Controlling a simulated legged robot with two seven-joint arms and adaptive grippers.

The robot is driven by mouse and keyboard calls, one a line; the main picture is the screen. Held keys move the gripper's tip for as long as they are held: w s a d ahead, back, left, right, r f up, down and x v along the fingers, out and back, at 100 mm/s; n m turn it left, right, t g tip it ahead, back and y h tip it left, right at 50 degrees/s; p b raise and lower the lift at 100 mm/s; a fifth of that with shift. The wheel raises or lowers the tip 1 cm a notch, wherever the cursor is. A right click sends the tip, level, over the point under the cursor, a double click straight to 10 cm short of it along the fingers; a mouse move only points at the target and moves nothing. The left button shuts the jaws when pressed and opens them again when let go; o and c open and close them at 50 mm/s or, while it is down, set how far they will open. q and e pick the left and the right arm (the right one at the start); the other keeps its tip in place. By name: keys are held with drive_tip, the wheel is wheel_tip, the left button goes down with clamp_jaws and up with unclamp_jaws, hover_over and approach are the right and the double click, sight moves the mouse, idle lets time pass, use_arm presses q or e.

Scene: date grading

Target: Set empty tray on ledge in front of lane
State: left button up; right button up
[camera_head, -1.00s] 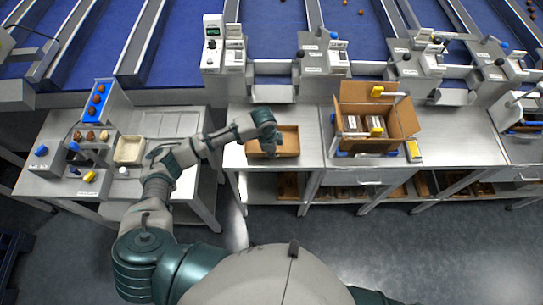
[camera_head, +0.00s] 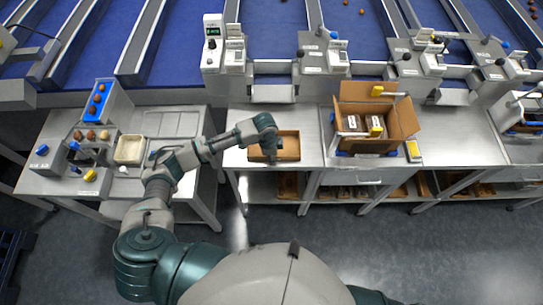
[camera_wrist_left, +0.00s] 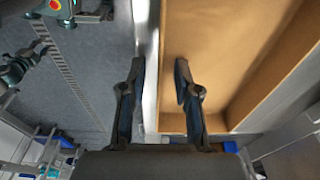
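The empty tray (camera_head: 289,147) is a shallow brown open box on the metal bench below the second lane. It fills the right of the left wrist view (camera_wrist_left: 235,60), and its floor is bare. My left gripper (camera_head: 270,155) is over the tray's near left part. In the left wrist view my gripper's two fingers (camera_wrist_left: 159,90) stand apart, one on each side of the tray's wall, with visible gaps. A small metal ledge (camera_head: 272,93) sits at the lane's end, behind the tray. My right gripper is not in view.
An open cardboard box (camera_head: 400,117) with packs inside stands on the bench to the right. A side table (camera_head: 60,183) at left holds a blue date bin (camera_head: 112,100) and a cream tray (camera_head: 130,150). A weighing unit (camera_head: 212,45) stands left of the ledge. Bench space between tray and box is clear.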

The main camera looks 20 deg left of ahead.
use_arm(q)
wheel_tip(320, 180, up, 12)
drive_tip(key=a, duration=0.1)
drive_tip(key=shift+s+a, duration=0.15)
drive_tip(key=shift+s, duration=0.1)
drive_tip(key=shift+f, duration=0.1)
